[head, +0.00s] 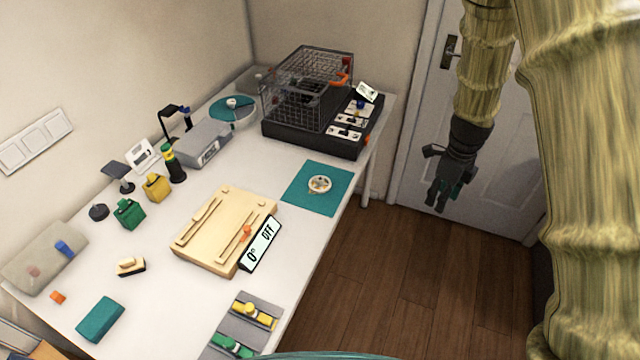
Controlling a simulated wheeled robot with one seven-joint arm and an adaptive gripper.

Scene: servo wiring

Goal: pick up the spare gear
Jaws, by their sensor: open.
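A small round cream-white piece (320,184), which looks like the spare gear, lies on a teal mat (305,203) near the table's right edge. Its teeth are too small to make out. My gripper (438,203) hangs pointing down to the right of the table, in front of the white door. It is open and empty, apart from the gear and the mat. Another small whitish round piece (232,103) sits on a teal disc (224,116) at the back of the table; I cannot tell what it is.
A black base with a wire cage (307,88) stands at the table's far right corner. A wooden board (212,222) with a sign reading "0° OFF" (261,244) lies left of the mat. A grey box (203,143) stands behind. White table (160,290) is bare in places.

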